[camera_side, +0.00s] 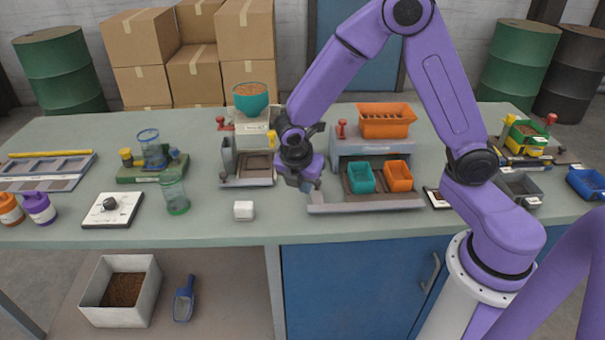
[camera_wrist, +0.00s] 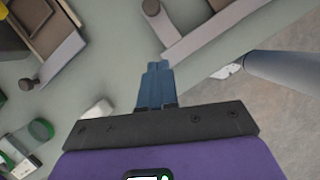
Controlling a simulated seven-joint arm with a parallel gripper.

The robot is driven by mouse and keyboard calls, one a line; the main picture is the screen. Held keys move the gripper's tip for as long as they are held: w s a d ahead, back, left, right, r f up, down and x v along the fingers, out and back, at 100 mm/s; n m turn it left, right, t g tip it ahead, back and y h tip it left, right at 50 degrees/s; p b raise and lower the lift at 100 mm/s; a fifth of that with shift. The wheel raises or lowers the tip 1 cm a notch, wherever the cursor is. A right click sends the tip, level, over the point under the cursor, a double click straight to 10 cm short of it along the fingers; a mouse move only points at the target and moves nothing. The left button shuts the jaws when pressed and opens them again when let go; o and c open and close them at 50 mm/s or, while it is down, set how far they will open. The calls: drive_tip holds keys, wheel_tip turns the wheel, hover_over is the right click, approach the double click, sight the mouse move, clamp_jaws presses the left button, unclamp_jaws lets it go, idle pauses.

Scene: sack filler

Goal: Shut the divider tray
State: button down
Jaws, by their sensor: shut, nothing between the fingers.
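The divider tray (camera_side: 365,206) is the low grey tray under the orange hopper, with a long front bar. It sticks out toward the table's front edge and holds a teal bin (camera_side: 361,178) and an orange bin (camera_side: 398,176). My gripper (camera_side: 309,187) hangs just above the left end of this bar, pointing down, with its fingers together and empty. In the wrist view the blue fingertips (camera_wrist: 157,68) lie close to the end of a grey bar (camera_wrist: 225,32), apparently the tray's front. Contact cannot be told.
A similar station with a teal bowl (camera_side: 251,98) stands left of my gripper. A white cube (camera_side: 244,210) and a green-based jar (camera_side: 174,193) stand at the front left. A small grey box (camera_side: 520,188) is at the right. The table strip before the tray is clear.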

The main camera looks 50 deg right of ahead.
drive_tip(key=x, duration=0.3)
drive_tip(key=shift+w+d+f, duration=0.1)
drive_tip(key=shift+w+d, duration=0.1)
drive_tip(key=shift+d, duration=0.35)
drive_tip(key=shift+w+d+f, duration=0.1)
drive_tip(key=shift+w+d, duration=0.05)
drive_tip(key=shift+d, duration=0.4)
drive_tip(key=shift+w+d, duration=0.3)
drive_tip(key=shift+d, duration=0.5)
drive_tip(key=shift+r, duration=0.1)
drive_tip(key=shift+w, duration=0.1)
drive_tip(key=w+d, duration=0.8)
drive_tip(key=shift+w+d, duration=0.25)
drive_tip(key=shift+d, duration=0.1)
